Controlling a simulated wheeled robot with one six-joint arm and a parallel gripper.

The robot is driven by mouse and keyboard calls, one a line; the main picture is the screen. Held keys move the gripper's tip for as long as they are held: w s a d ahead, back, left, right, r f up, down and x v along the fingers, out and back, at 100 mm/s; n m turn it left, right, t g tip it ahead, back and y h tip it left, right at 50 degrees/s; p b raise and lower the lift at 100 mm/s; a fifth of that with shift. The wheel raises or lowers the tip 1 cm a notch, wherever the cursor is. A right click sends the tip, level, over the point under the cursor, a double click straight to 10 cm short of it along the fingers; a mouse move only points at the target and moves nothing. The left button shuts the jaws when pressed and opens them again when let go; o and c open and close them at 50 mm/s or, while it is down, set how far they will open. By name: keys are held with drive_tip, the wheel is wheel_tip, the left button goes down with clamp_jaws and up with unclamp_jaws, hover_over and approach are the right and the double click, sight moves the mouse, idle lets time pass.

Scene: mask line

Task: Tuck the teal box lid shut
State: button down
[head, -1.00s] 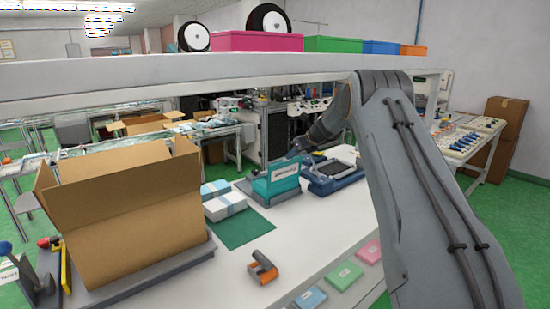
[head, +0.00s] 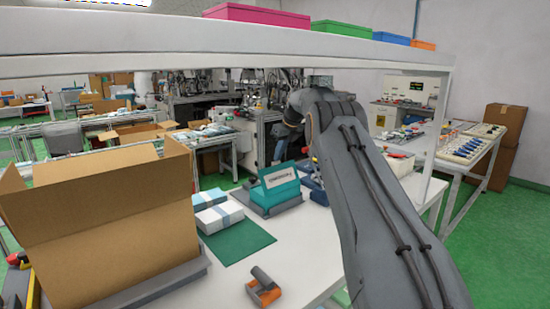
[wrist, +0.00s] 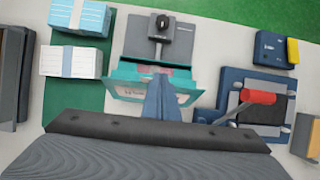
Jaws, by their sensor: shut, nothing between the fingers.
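The teal box (head: 284,192) stands on a grey fixture (head: 271,208) on the white table, with a white label on its upright panel. In the wrist view the teal box (wrist: 127,70) appears open at the top, with pale contents inside; the labelled teal panel stands along its near side. My gripper (wrist: 159,82) is shut and empty, with its blue-grey fingers pointing over the box's opening. Whether the fingertips touch the panel or contents cannot be told.
A large open cardboard box (head: 115,220) stands at left. An orange-and-grey tool (head: 265,288) lies in front. A blue device with a red handle (wrist: 258,97) stands right of the box. A shelf (head: 200,50) spans above.

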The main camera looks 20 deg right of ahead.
drive_tip(key=shift+w+d+f+b, duration=0.15)
drive_tip(key=shift+w+f+b, duration=0.3)
drive_tip(key=shift+b, duration=0.4)
drive_tip(key=shift+w+a+b, duration=0.5)
drive_tip(key=shift+a+b, duration=0.25)
drive_tip(key=shift+b, duration=0.2)
drive_tip(key=shift+w+d+r+b, duration=0.1)
drive_tip(key=shift+r+b, duration=0.1)
drive_tip(key=shift+b, duration=0.2)
